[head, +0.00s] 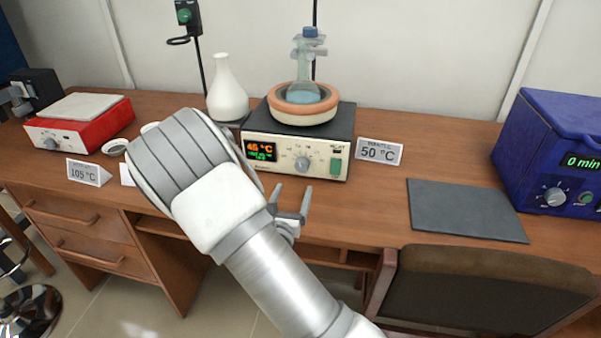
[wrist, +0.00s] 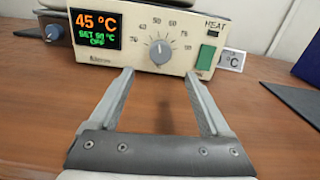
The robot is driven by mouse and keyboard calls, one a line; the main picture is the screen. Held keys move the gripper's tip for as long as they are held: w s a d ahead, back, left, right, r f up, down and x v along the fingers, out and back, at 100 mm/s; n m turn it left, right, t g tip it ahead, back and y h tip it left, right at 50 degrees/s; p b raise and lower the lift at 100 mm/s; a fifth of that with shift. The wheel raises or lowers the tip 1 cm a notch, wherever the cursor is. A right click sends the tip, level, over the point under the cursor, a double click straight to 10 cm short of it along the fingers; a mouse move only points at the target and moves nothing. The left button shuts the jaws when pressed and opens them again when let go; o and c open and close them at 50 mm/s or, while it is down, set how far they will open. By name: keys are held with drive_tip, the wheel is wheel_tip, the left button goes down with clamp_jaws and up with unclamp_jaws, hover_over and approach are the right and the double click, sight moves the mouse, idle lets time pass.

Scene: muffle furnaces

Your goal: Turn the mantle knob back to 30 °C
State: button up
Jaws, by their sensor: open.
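The heating mantle (head: 345,125) stands at the back of the desk with a cream front panel. Its grey mantle knob (head: 302,163) has a ring of printed numbers, and its pointer looks roughly upward in the wrist view (wrist: 160,52). The mantle display (wrist: 97,30) reads 45 °C in orange, with a green set line below that is hard to read, perhaps 50 °C and OFF. A green HEAT switch (wrist: 205,57) is right of the knob. My gripper (wrist: 159,75) is open and empty in front of the panel, its fingers apart and the knob showing between them, not touched.
A clamped flask (head: 306,80) sits in the mantle's bowl. A 50 °C card (head: 379,151) stands right of it, a white flask (head: 226,90) left. A red hotplate (head: 85,125) is far left, a grey mat (head: 465,210) and blue furnace (head: 550,150) right. A chair (head: 480,290) is in front.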

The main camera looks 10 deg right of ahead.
sight(301, 168)
drive_tip(key=b+x, duration=0.1)
drive_tip(key=x, duration=0.8)
drive_tip(key=shift+w+d, duration=0.1)
drive_tip(key=shift+w, duration=0.25)
drive_tip(key=shift+c, duration=0.4)
clamp_jaws()
